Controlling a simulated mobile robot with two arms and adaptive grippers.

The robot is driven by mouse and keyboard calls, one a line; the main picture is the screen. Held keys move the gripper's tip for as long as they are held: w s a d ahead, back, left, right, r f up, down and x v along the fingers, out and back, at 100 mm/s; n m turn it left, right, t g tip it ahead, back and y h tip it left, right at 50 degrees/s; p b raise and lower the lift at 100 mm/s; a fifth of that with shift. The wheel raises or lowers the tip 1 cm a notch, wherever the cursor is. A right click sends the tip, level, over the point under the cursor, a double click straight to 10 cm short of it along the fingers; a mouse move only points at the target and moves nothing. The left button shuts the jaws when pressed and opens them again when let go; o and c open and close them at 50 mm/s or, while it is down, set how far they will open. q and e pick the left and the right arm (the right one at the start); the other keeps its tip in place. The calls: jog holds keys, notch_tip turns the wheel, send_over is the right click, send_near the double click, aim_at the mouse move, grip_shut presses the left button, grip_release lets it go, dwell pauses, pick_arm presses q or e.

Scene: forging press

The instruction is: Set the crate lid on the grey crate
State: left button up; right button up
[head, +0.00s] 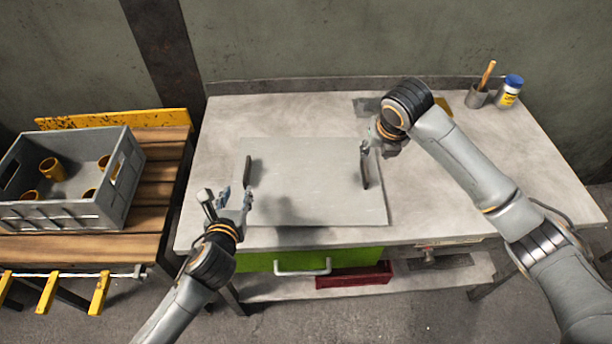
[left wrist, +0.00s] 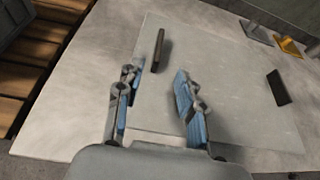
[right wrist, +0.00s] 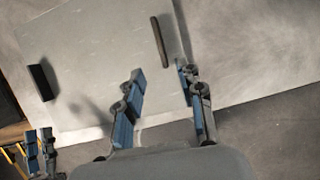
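The crate lid (head: 310,185) is a flat grey panel lying on the workbench, with a dark upright handle near its left edge (head: 247,170) and another near its right edge (head: 364,170). The grey crate (head: 62,215) stands open at the left with several orange-yellow cups inside. My left gripper (head: 236,198) is open just short of the left handle, which lines up with the gap between its fingers in the left wrist view (left wrist: 158,50). My right gripper (head: 374,147) is open near the right handle, which shows ahead of its fingers in the right wrist view (right wrist: 161,40).
The crate sits on a wooden slatted stand (head: 160,180) left of the workbench (head: 440,200), with a gap between. A cup with a brush (head: 477,97) and a blue-capped jar (head: 509,91) stand at the back right. A green drawer (head: 300,261) is below.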

aim_at(247, 168)
pick_arm(q)
jog(key=shift+w, duration=0.1)
pick_arm(e)
jog(key=shift+f, duration=0.1)
